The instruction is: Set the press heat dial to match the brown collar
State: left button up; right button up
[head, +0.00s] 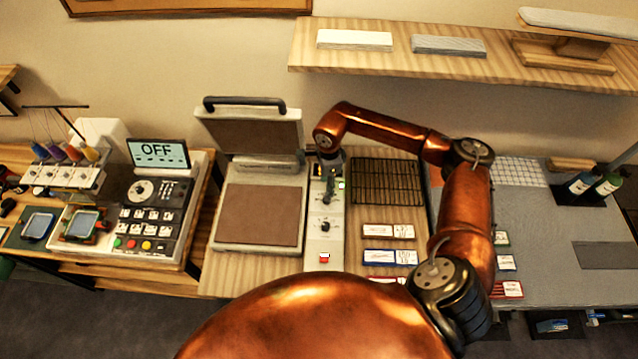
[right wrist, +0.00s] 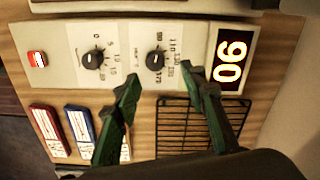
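The press control panel (head: 324,240) stands right of the open heat press (head: 258,205). In the right wrist view it carries two black dials: the heat dial (right wrist: 155,60), with numbers around it, beside the display (right wrist: 231,58), and a second dial (right wrist: 93,59). The display's orange digits look like 90, turned sideways. My right gripper (right wrist: 161,76) is open and empty, its fingertips spread on either side of the heat dial; I cannot tell whether they touch it. In the head view the right gripper (head: 328,188) hangs over the panel's upper part. I cannot make out a brown collar.
A black wire rack (head: 387,182) and several labelled cards (head: 388,231) lie right of the panel. A red button (head: 325,258) is at the panel's near end. An embroidery machine (head: 140,205) with an OFF screen stands left. A shelf (head: 400,62) hangs above.

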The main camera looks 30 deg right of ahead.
aim_at(328, 199)
jog(key=f, duration=0.1)
jog(key=s+f, duration=0.1)
jog(key=f, duration=0.1)
jog(key=shift+s+p, duration=0.3)
jog(key=shift+p, duration=0.1)
jog(key=f, duration=0.2)
jog(key=shift+w+a+f, duration=0.2)
jog(key=shift+w+f, duration=0.15)
jog(key=shift+w, duration=0.05)
jog(key=shift+w+f, duration=0.25)
jog(key=shift+f, duration=0.3)
jog(key=shift+s+d+f, duration=0.1)
jog(key=shift+s+d, duration=0.05)
jog(key=shift+s, duration=0.2)
jog(key=shift+w, duration=0.1)
jog(key=shift+w+f, duration=0.1)
jog(key=shift+c, duration=1.4)
jog(key=c, duration=0.5)
jog(key=shift+c, duration=1.4)
pick_arm(q)
jog(key=s, duration=0.1)
jog(key=s+r, duration=0.1)
jog(key=s, duration=0.1)
jog(key=shift+a+r, duration=0.1)
jog(key=shift+a, duration=0.05)
pick_arm(e)
grip_shut()
